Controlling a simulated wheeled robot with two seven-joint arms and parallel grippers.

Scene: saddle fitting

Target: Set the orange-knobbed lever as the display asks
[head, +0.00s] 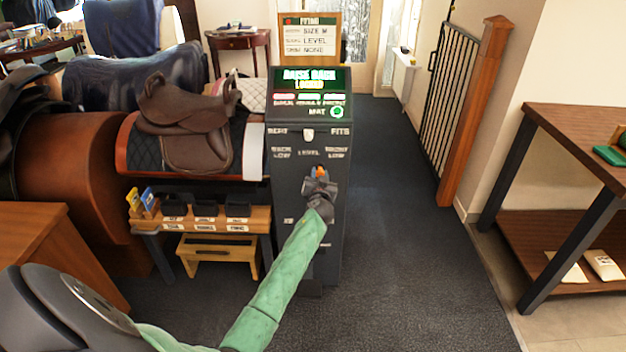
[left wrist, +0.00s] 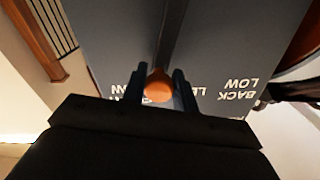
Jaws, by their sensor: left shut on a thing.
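The dark grey console (head: 309,220) stands in the middle of the head view. Its display (head: 309,80) reads "RAISE BACK" with smaller yellow text below that I cannot read surely. The lever's orange knob (head: 320,172) sits on the console front, just below the words "BACK LOW", "LEVEL" and "FRONT LOW". My left gripper (head: 319,184) is shut on the knob. In the left wrist view the orange knob (left wrist: 159,86) lies between the two fingers of the left gripper (left wrist: 160,92), and the "BACK LOW" label shows upside down. My right gripper is not in view.
A brown saddle (head: 188,115) rests on a stand left of the console. A small wooden bench (head: 259,217) with dark bins stands below it. A wooden table (head: 585,125) is at the right. The dark carpet (head: 410,240) right of the console is clear.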

